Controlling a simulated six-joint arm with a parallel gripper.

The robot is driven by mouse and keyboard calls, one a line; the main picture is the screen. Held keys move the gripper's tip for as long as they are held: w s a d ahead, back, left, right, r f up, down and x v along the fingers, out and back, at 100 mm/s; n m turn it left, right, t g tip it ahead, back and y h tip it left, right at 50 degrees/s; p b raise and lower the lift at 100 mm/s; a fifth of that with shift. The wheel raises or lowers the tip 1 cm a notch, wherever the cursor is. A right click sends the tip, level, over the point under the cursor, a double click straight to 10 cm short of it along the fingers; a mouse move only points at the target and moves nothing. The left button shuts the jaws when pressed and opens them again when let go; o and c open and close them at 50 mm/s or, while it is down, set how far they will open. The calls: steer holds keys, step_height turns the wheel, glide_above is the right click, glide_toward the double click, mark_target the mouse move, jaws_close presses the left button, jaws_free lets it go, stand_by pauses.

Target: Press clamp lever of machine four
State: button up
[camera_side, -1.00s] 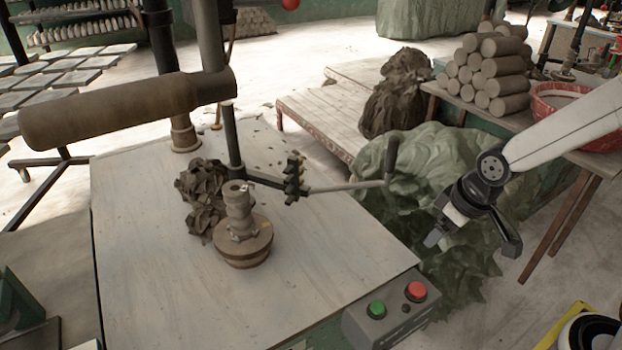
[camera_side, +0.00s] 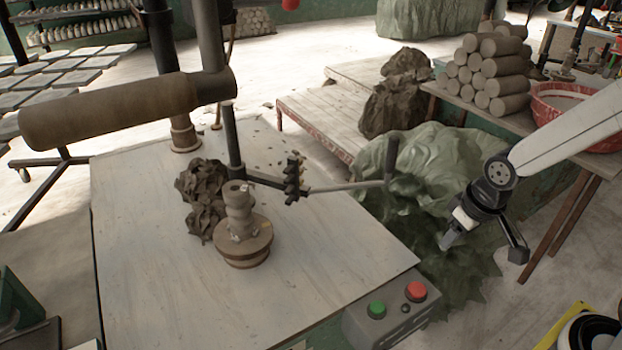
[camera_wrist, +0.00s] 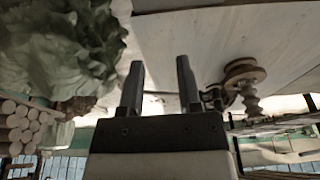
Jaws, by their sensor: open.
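The clamp lever (camera_side: 345,187) is a thin pale rod with an upright black handle (camera_side: 391,158) at its right end. Its left end joins a dark notched part (camera_side: 294,176) on the machine's post. A turned clay piece (camera_side: 239,212) stands on a round wooden base (camera_side: 243,250) left of the lever; this also shows upside down in the wrist view (camera_wrist: 243,74). My gripper (camera_side: 482,246) is open and empty, to the right of and lower in the picture than the handle, apart from it. Both fingers show in the wrist view (camera_wrist: 160,66), where I cannot clearly make out the lever.
A green and a red button sit on a grey box (camera_side: 390,315) at the table's front right. A green sheet-covered heap (camera_side: 425,165) lies behind the handle. Stacked clay rolls (camera_side: 490,70) and a red basin (camera_side: 565,110) stand at the back right. Dark trimmings (camera_side: 203,190) lie beside the clay piece.

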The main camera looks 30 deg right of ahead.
steer(key=shift+w+a+r, duration=0.1)
steer(key=shift+w+r, duration=0.05)
steer(key=shift+w, duration=0.1)
steer(key=c, duration=0.3)
steer(key=w+a+r, duration=0.1)
steer(key=w+r, duration=0.1)
steer(key=w+a+r+n+t, duration=0.1)
steer(key=w+a+r, duration=0.1)
steer(key=w+r, duration=0.1)
steer(key=w+a+r+n+t, duration=0.1)
steer(key=w+r, duration=0.2)
steer(key=shift+w+a+r+h, duration=0.2)
steer(key=shift+a+r+h, duration=0.05)
steer(key=shift+a+h, duration=0.15)
jaws_close()
steer(key=w+a+r+t, duration=0.2)
steer(key=a+r, duration=0.3)
steer(key=r, duration=0.7)
steer(key=w+a+r+t, duration=0.1)
steer(key=a+r+t, duration=0.3)
steer(key=r, duration=0.8)
steer(key=w+a+r+n+t, duration=0.1)
steer(key=a+r+t, duration=0.3)
steer(key=r, duration=0.7)
steer(key=shift+w+a+r+h, duration=0.4)
steer(key=shift+w+a, duration=0.45)
steer(key=shift+a, duration=0.15)
